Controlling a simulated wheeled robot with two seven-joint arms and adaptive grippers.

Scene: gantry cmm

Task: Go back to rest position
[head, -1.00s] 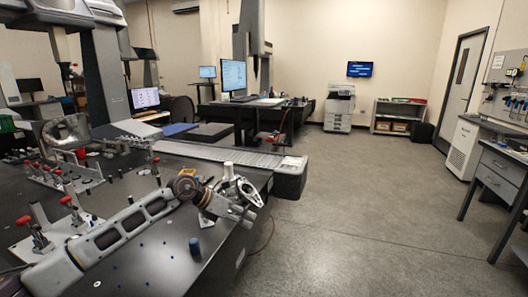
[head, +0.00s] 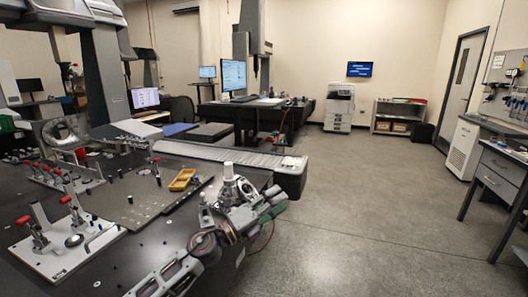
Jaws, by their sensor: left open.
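My left gripper (head: 272,202) is at the front right edge of the dark table (head: 135,235), at the end of my arm coming from the bottom of the head view. Its fingers point right, past the edge. It is open, and I see nothing held between the fingers. A pale upright fixture (head: 229,178) shows just behind the gripper; I cannot tell whether they touch. My right gripper is not in view.
Plates with red-handled clamps (head: 50,262) stand on the left of the table. A yellow piece (head: 182,180) lies near a dark bar. A grey cabinet with drawers (head: 497,170) stands at right. The floor (head: 370,220) between is clear.

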